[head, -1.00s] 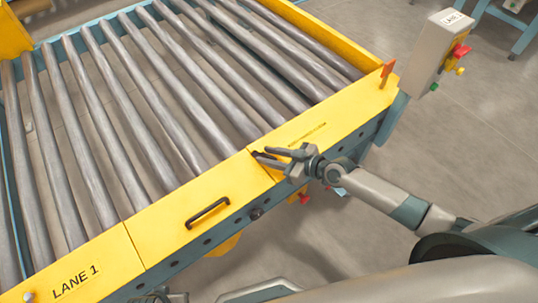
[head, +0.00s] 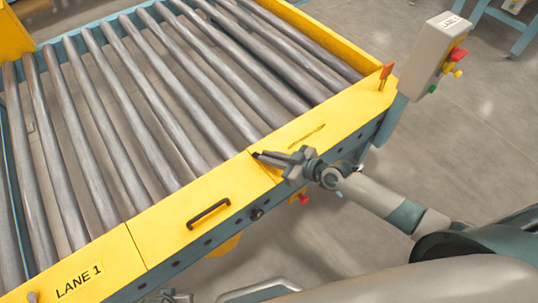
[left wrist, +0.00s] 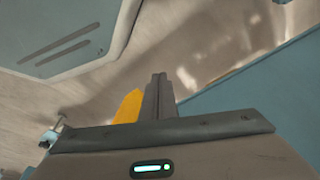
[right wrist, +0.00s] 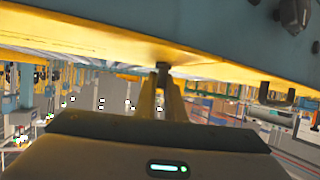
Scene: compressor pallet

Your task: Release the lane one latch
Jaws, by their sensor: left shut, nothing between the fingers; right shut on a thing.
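The yellow-edged roller lane marked LANE 1 (head: 78,281) fills the left of the head view. My right gripper (head: 262,156) is at the seam of its yellow front cover, shut on a small dark piece that I take for the lane one latch (right wrist: 163,66). The fingers hide most of it in the head view. In the right wrist view the right fingertips (right wrist: 164,76) meet this piece against the yellow panel. My left gripper (left wrist: 158,84) is shut and empty in the left wrist view, away from the latch.
A black handle (head: 208,213) stands on the yellow cover left of my right gripper. An orange lever (head: 386,72) rises at the lane's right corner. A grey control box (head: 440,52) with coloured buttons stands beyond it. The floor at right is open.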

